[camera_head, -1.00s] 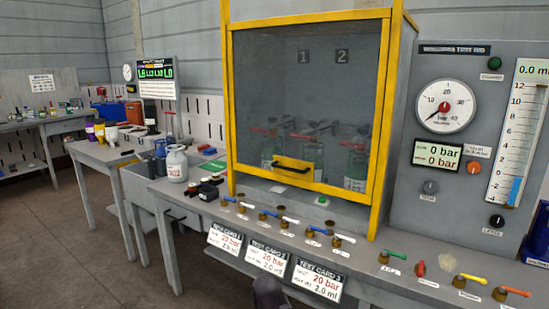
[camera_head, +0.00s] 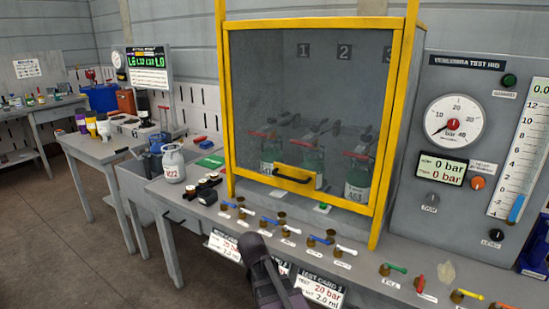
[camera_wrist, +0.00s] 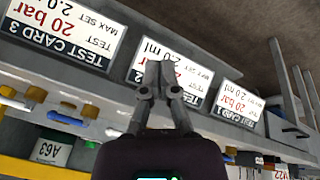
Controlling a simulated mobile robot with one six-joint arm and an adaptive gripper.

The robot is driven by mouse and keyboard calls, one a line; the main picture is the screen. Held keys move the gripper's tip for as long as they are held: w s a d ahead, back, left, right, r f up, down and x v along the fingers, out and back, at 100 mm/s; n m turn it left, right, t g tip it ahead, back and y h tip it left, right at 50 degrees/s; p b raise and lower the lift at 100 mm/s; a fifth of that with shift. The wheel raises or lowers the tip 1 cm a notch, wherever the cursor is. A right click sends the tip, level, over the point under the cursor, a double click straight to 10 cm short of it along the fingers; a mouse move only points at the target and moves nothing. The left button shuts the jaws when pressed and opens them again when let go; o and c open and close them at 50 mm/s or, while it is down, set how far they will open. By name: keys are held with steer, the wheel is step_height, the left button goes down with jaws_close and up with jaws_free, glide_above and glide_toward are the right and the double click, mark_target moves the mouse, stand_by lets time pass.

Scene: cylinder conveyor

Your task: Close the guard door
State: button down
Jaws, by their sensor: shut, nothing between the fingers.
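The guard door (camera_head: 312,100) is a clear panel in a yellow frame on the front of the test cabinet. Its bottom rail is low, somewhat above the feet of the yellow posts. A dark handle on a yellow plate (camera_head: 294,179) sits on the lower part of the door. Green cylinders (camera_head: 312,160) show behind the panel. My gripper (camera_wrist: 158,68) is shut and empty in the wrist view, in front of the test cards and apart from the door. In the head view my dark arm rises at bottom centre; its fingertips cannot be made out.
Small coloured valves (camera_head: 320,240) line the bench front below the door. Test cards (camera_head: 316,290) hang on the bench edge, partly behind my arm. A gauge panel (camera_head: 470,130) stands right of the door. A grey-white cylinder (camera_head: 173,165) stands to the left. Floor is clear at lower left.

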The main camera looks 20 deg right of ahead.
steer(key=w+d+r+m+t+h+p, duration=0.1)
steer(key=w+r+m+h+p, duration=0.1)
steer(key=w+r+p, duration=0.4)
steer(key=w+d+r+m+t+h+p, duration=0.1)
steer(key=w+d+r+m+t+p, duration=0.1)
steer(key=w+r+p, duration=0.4)
steer(key=w+d+r+m+t+h+p, duration=0.1)
steer(key=w+r+p, duration=0.5)
steer(key=r+p, duration=0.7)
step_height(320, 180, up, 9)
steer(key=shift+w+d+f+m+t+h, duration=0.1)
steer(key=shift+w+d+m+t+h, duration=0.35)
steer(key=shift+m+h, duration=0.3)
steer(key=shift+d+f, duration=0.1)
steer(key=b, duration=0.9)
glide_toward(276, 170)
steer(key=shift+w+d+f, duration=0.2)
steer(key=shift+d+f, duration=0.35)
steer(key=shift+d, duration=0.3)
steer(key=shift+w+d+f, duration=0.15)
steer(key=shift+d+f, duration=0.4)
steer(key=shift+d, duration=0.25)
steer(key=shift+w+d+f, duration=0.2)
steer(key=shift+d+f, duration=0.4)
steer(key=shift+d, duration=0.25)
